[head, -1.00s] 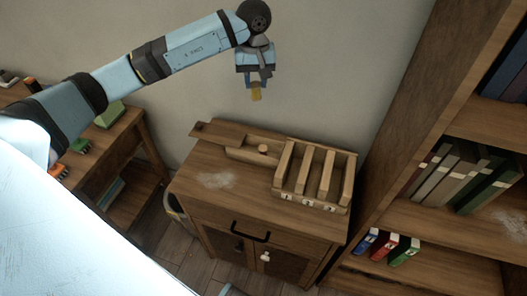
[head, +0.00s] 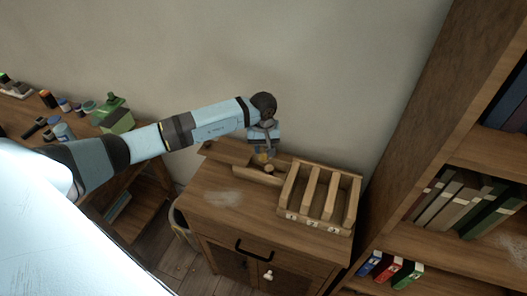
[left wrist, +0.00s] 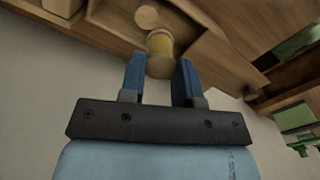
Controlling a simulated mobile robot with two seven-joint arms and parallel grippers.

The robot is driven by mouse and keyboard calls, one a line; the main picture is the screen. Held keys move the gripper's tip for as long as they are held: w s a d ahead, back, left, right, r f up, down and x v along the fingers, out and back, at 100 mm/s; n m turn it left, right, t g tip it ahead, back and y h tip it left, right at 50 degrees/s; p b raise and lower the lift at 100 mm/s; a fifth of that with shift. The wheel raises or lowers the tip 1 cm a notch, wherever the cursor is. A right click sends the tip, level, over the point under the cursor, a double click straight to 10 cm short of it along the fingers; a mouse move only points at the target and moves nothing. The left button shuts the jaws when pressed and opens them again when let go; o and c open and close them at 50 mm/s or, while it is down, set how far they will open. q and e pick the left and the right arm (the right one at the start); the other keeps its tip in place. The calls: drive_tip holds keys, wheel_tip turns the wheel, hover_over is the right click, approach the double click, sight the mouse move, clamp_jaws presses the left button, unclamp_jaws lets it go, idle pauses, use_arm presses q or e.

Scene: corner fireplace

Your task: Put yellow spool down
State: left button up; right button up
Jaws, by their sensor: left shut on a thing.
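The yellow spool (head: 261,158) is small in the head view, at the tip of my left gripper (head: 264,150). In the left wrist view the spool (left wrist: 160,52) sits between the two blue fingers of the gripper (left wrist: 160,72), which is shut on it. The gripper points down over the back of the small wooden cabinet (head: 225,199), by a long narrow wooden tray (head: 262,177). A round wooden knob or peg (left wrist: 147,16) shows close to the spool in the wrist view. Whether the spool touches the wood I cannot tell. My right gripper is not in view.
A wooden rack (head: 318,229) with numbered slots stands on the cabinet, right of the gripper. The cabinet top's front left is bare but for a pale smudge. A bookshelf (head: 430,120) rises at the right. A side table (head: 150,140) with small items stands at the left.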

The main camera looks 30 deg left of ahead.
sight(263, 150)
use_arm(q)
wheel_tip(263, 150, down, 3)
drive_tip(key=shift+r, duration=0.2)
drive_tip(key=shift+f+b, duration=0.5)
drive_tip(key=shift+f, duration=0.05)
drive_tip(key=o, duration=0.9)
drive_tip(key=shift+r, duration=0.1)
